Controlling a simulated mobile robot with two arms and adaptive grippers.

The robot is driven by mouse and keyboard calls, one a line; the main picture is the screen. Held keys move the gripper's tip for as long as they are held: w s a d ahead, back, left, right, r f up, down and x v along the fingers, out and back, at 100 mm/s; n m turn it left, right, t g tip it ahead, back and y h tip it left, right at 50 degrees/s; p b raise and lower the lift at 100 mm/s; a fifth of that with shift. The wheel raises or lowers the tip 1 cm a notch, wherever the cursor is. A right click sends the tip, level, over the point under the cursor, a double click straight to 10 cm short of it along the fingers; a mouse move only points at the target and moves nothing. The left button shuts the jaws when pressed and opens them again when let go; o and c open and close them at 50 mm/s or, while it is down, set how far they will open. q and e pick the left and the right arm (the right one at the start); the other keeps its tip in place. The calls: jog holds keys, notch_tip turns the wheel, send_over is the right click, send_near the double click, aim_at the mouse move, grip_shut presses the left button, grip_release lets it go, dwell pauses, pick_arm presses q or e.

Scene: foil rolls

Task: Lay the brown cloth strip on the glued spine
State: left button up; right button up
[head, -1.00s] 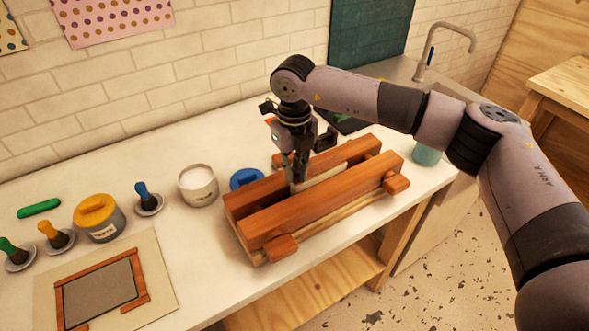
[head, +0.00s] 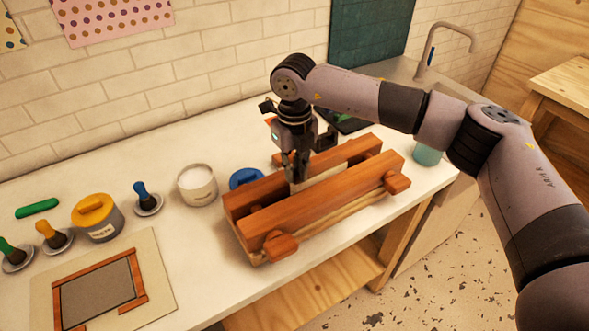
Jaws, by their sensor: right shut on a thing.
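My right gripper (head: 297,172) points down into the wooden press (head: 320,204), between its two reddish-brown beams and near their left part. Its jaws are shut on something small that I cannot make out. The pale book spine (head: 328,177) shows as a cream strip between the beams, just right of the fingertips. I cannot tell whether the fingertips touch it. No brown cloth strip can be clearly picked out; the gripper and beams hide part of the area. My left gripper is not in view.
Left of the press are a white pot (head: 197,184), a blue lid (head: 246,178), a yellow-lidded jar (head: 97,217), brushes on small dishes and a green stick (head: 37,209). A board with a brown-edged grey panel (head: 97,290) lies front left. A teal cup (head: 427,154) stands right.

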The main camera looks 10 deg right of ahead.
dwell(0.8)
jog(key=o, duration=0.8)
jog(key=shift+o, duration=0.5)
jog(key=shift+o, duration=1.2)
jog(key=shift+r+p, duration=1.3)
jog(key=shift+r, duration=2.2)
